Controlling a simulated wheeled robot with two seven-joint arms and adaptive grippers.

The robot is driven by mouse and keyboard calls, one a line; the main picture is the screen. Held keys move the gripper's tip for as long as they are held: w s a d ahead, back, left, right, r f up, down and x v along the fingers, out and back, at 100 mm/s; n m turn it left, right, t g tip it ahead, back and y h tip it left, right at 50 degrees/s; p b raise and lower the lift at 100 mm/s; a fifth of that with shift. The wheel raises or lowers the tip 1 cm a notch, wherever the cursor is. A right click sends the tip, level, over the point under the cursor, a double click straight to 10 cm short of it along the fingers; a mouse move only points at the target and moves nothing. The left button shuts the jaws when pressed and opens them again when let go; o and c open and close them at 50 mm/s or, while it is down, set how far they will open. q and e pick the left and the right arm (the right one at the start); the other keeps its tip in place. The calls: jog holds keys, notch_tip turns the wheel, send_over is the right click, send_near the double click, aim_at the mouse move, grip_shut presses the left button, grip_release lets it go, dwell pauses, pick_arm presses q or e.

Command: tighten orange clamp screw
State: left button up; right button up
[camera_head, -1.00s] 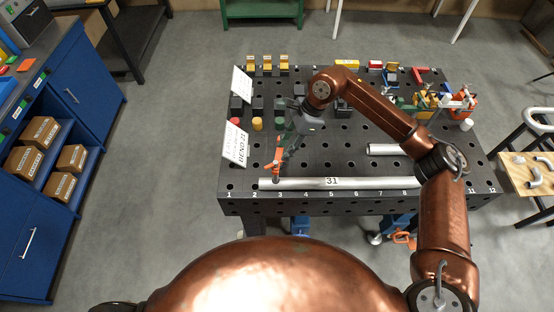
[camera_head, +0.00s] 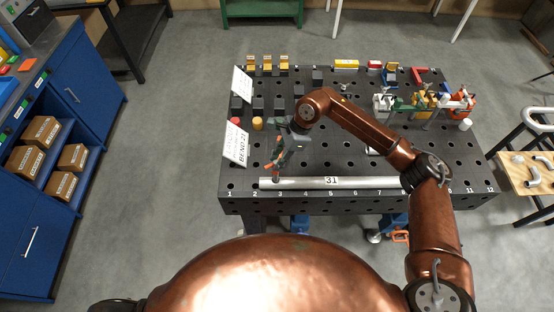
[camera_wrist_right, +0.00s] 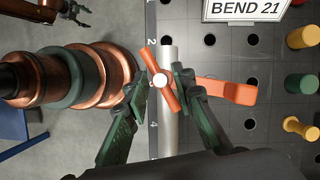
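The orange clamp (camera_head: 276,168) stands at the left end of a long silver tube (camera_head: 385,183) marked 31, along the table's front edge. In the right wrist view, its orange cross-handle screw with a pale round centre (camera_wrist_right: 159,80) lies over the tube, and its orange arm (camera_wrist_right: 226,90) extends right. My right gripper (camera_head: 279,158) is at the clamp. In the right wrist view, its green fingers (camera_wrist_right: 161,90) stand apart on either side of the handle; firm contact cannot be made out. My left gripper (camera_wrist_right: 76,14) shows small at the top left of that view, fingers spread and empty.
The perforated dark table (camera_head: 335,150) bears a BEND 21 sign (camera_head: 235,146), red and yellow pegs at left, dark blocks behind, and several clamps (camera_head: 430,102) at back right. A side table (camera_head: 530,172) with bent tubes stands at right. The table's middle is mostly clear.

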grip_shut()
jog(key=shift+f+m+t+b, duration=0.1)
jog(key=shift+m+t+b, duration=0.2)
jog(key=shift+m+b, duration=0.35)
jog(key=shift+s+m+t+b, duration=0.1)
jog(key=shift+m+t+b, duration=0.3)
jog(key=shift+m, duration=0.85)
jog(key=shift+o, duration=1.4)
grip_release()
jog(key=v, duration=1.2)
